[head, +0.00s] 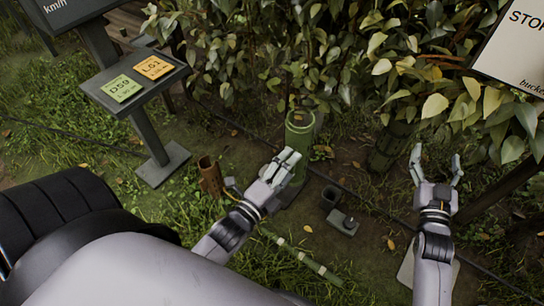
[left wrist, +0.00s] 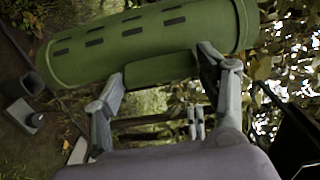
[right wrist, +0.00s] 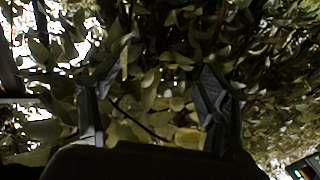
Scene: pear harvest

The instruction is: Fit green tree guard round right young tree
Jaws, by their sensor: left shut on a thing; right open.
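The green tree guard (head: 300,133) is an upright open-topped tube in the middle of the head view. In the left wrist view the guard (left wrist: 150,40) shows as a slotted tube lying across the picture. My left gripper (head: 287,166) is shut on a raised green block on its side. A darker green tube (head: 388,150) stands under the foliage to its right; I cannot tell whether it surrounds a trunk. My right gripper (head: 436,163) is open and empty, to the right of that tube. The right wrist view shows only leaves between its fingers (right wrist: 155,95). The young trees' stems are hidden by leaves.
A brown hollow post (head: 210,176) stands left of the guard. A small dark box (head: 330,197) and a grey block (head: 343,222) lie on the soil between my arms. A sign stand (head: 150,120) is at left, a white board (head: 515,45) at upper right. Dense foliage overhangs.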

